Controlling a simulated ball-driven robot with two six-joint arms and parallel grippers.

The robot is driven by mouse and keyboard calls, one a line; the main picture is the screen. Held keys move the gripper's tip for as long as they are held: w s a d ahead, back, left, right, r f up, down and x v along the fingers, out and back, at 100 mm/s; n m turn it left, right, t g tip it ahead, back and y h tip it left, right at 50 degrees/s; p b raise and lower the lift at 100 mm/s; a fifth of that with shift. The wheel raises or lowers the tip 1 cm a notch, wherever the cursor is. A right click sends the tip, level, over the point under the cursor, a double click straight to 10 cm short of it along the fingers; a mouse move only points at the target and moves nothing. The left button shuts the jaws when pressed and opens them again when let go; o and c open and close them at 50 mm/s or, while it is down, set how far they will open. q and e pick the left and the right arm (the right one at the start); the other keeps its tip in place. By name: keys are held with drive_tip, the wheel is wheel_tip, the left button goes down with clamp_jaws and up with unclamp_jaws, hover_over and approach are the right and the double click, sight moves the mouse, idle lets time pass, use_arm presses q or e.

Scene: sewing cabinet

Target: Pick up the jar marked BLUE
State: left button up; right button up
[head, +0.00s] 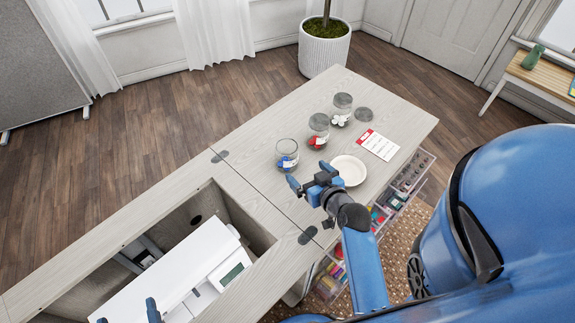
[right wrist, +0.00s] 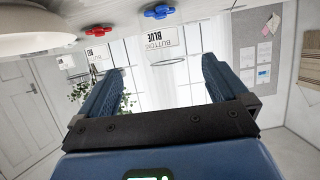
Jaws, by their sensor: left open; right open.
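The jar marked BLUE (head: 288,160) is clear glass with blue buttons in its bottom and stands upright on the cabinet top. In the right wrist view its label (right wrist: 161,41) reads BLUE, upside down, ahead of and between the fingers. My right gripper (head: 309,175) is open and empty, just in front of this jar, with a small gap apparent between them. In the right wrist view the open fingers (right wrist: 161,82) hold nothing. My left gripper (head: 127,314) is at the bottom edge, open; only its fingertips show, near the white sewing machine (head: 207,267).
A jar with red buttons (head: 319,131) and one with white buttons (head: 342,109) stand behind. A white dish (head: 349,170) is right of my right gripper, with a red-and-white card (head: 378,144) beyond. Open drawers (head: 395,197) jut out below. The far cabinet edge is clear.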

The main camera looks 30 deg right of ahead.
sight(293, 158)
drive_tip(key=shift+w+d+f+n+y+b, duration=0.15)
drive_tip(key=shift+w+d+y+b, duration=0.1)
drive_tip(key=shift+w, duration=0.4)
drive_tip(key=shift+w+d+f+n+y+b, duration=0.15)
drive_tip(key=shift+w+y, duration=0.1)
drive_tip(key=shift+w, duration=0.35)
drive_tip(key=x, duration=0.5)
drive_tip(key=shift+w+a+r, duration=0.1)
drive_tip(key=shift+w+a, duration=0.1)
drive_tip(key=shift+w, duration=0.1)
drive_tip(key=shift+w+a+p, duration=0.2)
drive_tip(key=shift+w+p, duration=0.2)
drive_tip(key=shift+w, duration=0.3)
drive_tip(key=shift+x, duration=2)
drive_tip(key=shift+a, duration=0.1)
drive_tip(key=shift+s, duration=0.1)
drive_tip(key=shift+c, duration=0.5)
drive_tip(key=c, duration=1)
